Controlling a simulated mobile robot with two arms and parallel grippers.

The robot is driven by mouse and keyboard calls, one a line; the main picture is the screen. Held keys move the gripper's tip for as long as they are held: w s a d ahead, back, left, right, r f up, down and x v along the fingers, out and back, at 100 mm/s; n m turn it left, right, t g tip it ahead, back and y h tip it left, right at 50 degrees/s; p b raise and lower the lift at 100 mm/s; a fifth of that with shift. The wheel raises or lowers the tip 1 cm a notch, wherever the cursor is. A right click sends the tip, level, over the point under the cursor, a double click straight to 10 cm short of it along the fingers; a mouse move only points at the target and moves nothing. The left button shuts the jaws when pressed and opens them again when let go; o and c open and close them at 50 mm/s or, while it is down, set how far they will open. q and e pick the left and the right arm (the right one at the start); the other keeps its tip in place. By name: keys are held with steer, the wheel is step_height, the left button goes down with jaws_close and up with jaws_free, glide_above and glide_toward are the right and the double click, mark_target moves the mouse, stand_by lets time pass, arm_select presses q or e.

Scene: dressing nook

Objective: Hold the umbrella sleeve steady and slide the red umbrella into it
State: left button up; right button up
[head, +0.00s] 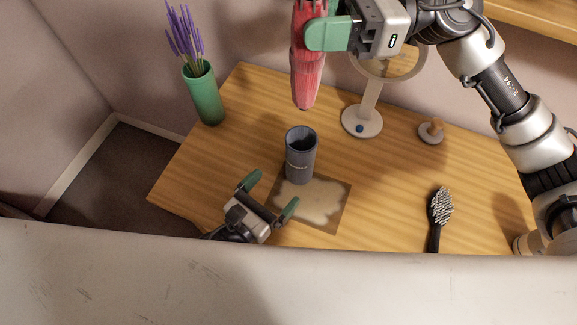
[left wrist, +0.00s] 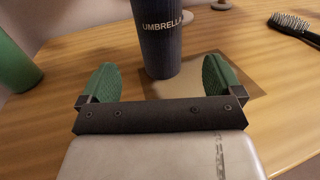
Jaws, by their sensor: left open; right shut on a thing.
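The umbrella sleeve (head: 300,158) is a dark grey open-topped cylinder standing upright on the mat (head: 330,209). In the left wrist view the sleeve (left wrist: 161,45) shows the lettering "UMBRELLA" and stands just beyond the fingertips. The red umbrella (head: 306,75) is folded and hangs roughly upright, its lower end above the sleeve and apart from it. My right gripper (head: 318,33) is shut on the umbrella; the umbrella's top is out of frame. My left gripper (head: 270,194) is open and empty, in front of the sleeve; its fingers also show in the left wrist view (left wrist: 161,84).
A green vase (head: 205,94) with purple flowers stands at the table's left. A round mirror on a white stand (head: 362,121) is behind the sleeve. A small ring dish (head: 431,133) and a black hairbrush (head: 440,213) are at right. Bare wood (head: 390,190) lies right of the mat.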

mark_target(292, 169)
arm_select(q)
steer(key=x, duration=0.9)
steer(key=shift+w+d, duration=0.15)
steer(key=shift+w, duration=0.1)
steer(key=c, duration=1)
arm_select(e)
steer(key=shift+f, duration=6.5)
steer(key=o, duration=1.1)
